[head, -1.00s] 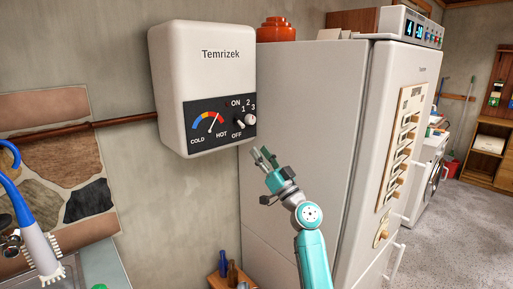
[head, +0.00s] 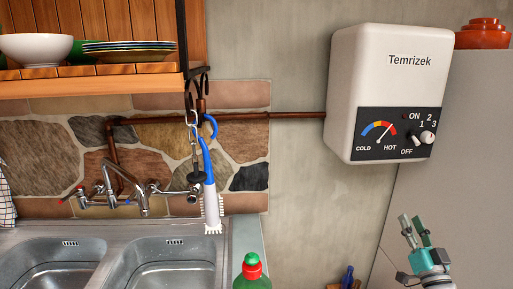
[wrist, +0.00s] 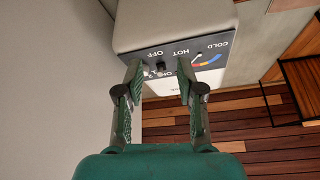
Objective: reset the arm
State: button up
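My gripper (head: 415,232) is at the lower right of the head view, below the white Temrizek water heater (head: 383,85) on the wall and in front of the fridge side. In the wrist view my gripper (wrist: 160,85) has its two green fingers apart, with nothing between them. The heater (wrist: 172,30) shows upside down beyond the fingertips, with its dark control panel (wrist: 205,57). The knob (head: 428,137) sits at the right of the panel, by the numbers. The gauge needle (head: 384,132) points up to the right.
A double sink (head: 165,265) with a tap (head: 128,190) is at the lower left. A shelf (head: 100,84) holds a bowl and plates. The fridge (head: 455,160) borders the right side.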

jog(key=s+a+f+g+h, duration=0.1)
jog(key=s+a+f+g, duration=0.1)
jog(key=s+a+f, duration=0.45)
jog(key=s+a+f+m+g, duration=0.1)
jog(key=s+a+f, duration=0.3)
jog(key=s+f, duration=0.5)
jog(key=s+a+f+g+h, duration=0.1)
jog(key=s+a+f+g, duration=0.1)
jog(key=s+a+f, duration=0.6)
jog(key=s+a+r+n+g+y, duration=0.1)
jog(key=s+a+n, duration=0.1)
jog(key=s, duration=1.2)
jog(key=s+a+r+n+g+y, duration=0.1)
jog(key=s+a, duration=0.4)
jog(key=s, duration=0.9)
jog(key=shift+n+g+y, duration=0.6)
jog(key=shift+n+y, duration=0.2)
jog(key=shift+n, duration=0.2)
